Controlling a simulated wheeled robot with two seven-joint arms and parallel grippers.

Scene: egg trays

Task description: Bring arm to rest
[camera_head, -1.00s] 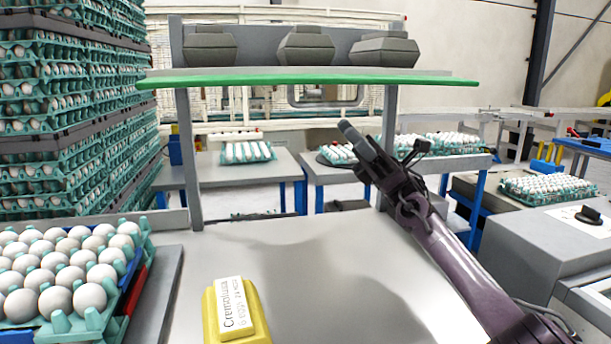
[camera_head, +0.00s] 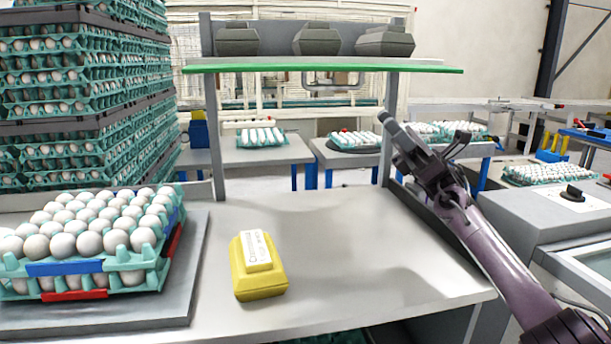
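My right arm (camera_head: 500,258) comes in from the lower right and reaches up over the right side of the table. Its gripper (camera_head: 388,125) is raised in front of the shelf's right post and points up and left. It touches nothing that I can see. The fingers show side-on and overlap, so I cannot tell whether they are open or shut. My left arm and gripper are not in view.
A yellow egg carton (camera_head: 257,281) sits on the grey table (camera_head: 350,245). A teal tray of white eggs (camera_head: 84,263) stands at the left. A green-edged shelf (camera_head: 320,67) holds grey cartons (camera_head: 316,40). Stacked egg trays (camera_head: 85,165) rise behind left. The table's middle is clear.

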